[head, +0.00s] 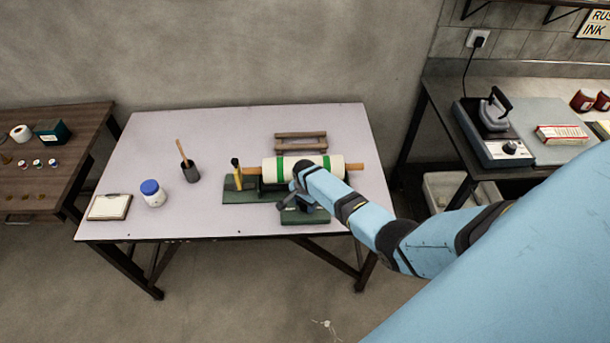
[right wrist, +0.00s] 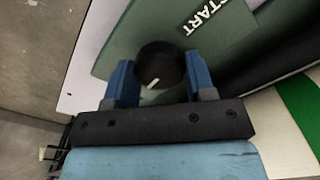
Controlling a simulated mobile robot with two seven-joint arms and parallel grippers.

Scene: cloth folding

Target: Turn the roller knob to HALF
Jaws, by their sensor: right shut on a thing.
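The roller knob (right wrist: 160,62) is round and black with a short white pointer line, which points toward the lower left in the right wrist view. It sits on a dark green panel (right wrist: 130,30) beside white letters reading START (right wrist: 208,14). My right gripper (right wrist: 160,84) has its blue fingers on either side of the knob, shut on it. In the head view my right gripper (head: 291,196) is at the green roller machine (head: 311,217) and hides the knob. The cream roller (head: 322,163) with green bands lies across the machine. My left gripper is not in view.
The machine stands on a pale table (head: 215,225). A blue-lidded jar (head: 152,197), a dark cup (head: 191,174) with a stick and a clipboard (head: 110,208) lie to its left. A wooden rack (head: 300,135) is behind the roller. The table's front-left area is mostly clear.

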